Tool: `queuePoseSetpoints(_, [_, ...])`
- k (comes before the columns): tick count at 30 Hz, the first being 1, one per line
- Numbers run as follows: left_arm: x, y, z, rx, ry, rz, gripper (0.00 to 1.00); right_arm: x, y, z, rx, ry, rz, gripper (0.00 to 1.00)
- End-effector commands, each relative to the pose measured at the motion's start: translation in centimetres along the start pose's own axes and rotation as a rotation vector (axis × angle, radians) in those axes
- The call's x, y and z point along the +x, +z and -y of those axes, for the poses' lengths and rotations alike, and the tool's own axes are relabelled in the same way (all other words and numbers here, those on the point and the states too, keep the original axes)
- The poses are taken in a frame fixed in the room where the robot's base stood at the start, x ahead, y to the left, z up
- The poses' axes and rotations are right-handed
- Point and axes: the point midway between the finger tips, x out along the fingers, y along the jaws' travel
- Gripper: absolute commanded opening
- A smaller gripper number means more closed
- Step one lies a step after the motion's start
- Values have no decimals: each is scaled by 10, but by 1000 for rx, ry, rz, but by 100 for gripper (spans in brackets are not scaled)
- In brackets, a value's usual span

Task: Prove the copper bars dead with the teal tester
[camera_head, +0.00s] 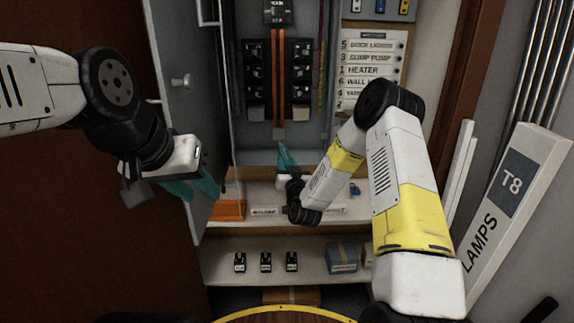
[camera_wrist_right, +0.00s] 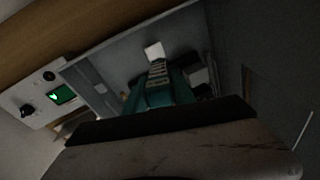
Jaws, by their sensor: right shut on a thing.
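The copper bars (camera_head: 278,75) run vertically down the middle of the open grey panel in the head view, between rows of black breakers. My right gripper (camera_head: 286,172) is below the bars, shut on the teal tester (camera_head: 285,156), which points up toward their lower end.
The cabinet door (camera_head: 178,70) stands open on the left. A label board (camera_head: 370,65) is to the right of the panel. Below are an orange block (camera_head: 228,210) and a shelf with several small black items (camera_head: 265,262) and a grey box (camera_head: 342,257). A LAMPS T8 carton (camera_head: 510,205) leans at right.

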Motion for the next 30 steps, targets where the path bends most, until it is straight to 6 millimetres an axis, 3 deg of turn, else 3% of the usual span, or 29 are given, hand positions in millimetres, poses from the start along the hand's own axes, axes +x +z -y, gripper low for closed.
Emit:
queuePoseSetpoints(15, [0,0,0,0,0,0,36,45,2,-9,0,0,-3,0])
queuePoseSetpoints(30, [0,0,0,0,0,0,36,51,3,-10,0,0,-2,0])
